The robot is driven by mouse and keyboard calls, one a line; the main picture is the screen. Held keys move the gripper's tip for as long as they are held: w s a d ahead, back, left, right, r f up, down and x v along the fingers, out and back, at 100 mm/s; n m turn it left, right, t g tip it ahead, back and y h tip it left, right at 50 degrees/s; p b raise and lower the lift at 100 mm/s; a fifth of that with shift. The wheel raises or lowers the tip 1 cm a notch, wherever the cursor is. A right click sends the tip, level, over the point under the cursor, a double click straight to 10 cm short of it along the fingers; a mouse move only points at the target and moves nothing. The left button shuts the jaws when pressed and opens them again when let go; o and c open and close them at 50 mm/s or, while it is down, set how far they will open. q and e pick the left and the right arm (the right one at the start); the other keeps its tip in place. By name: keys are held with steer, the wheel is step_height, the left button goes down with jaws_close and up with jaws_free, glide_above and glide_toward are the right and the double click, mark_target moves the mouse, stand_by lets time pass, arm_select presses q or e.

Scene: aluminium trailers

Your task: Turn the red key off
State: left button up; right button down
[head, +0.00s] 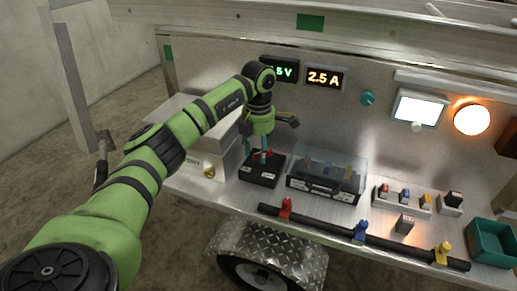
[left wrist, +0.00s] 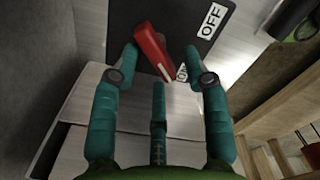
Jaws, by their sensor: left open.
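The red key (left wrist: 152,50) is a red handle on a dark switch plate (left wrist: 185,20) in the left wrist view. It lies slantwise, its near end beside a partly covered ON label (left wrist: 182,73). The OFF label (left wrist: 213,18) is up and to the right, clear of the key. My left gripper (left wrist: 160,56) is open, a finger on each side of the key; I cannot tell if either touches it. In the head view my left gripper (head: 262,153) points down over the black switch box (head: 260,178) and mostly hides the key. My right gripper is out of view.
Right of the box stands a clear-covered case (head: 325,185). A black bar with red, blue and yellow clamps (head: 315,226) lies along the front edge. A green bin (head: 490,240) is at far right. Lit displays (head: 325,78) and an orange lamp (head: 471,120) are on the back panel.

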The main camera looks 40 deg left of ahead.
arm_select(q)
steer(key=shift+c, duration=0.4)
jaws_close()
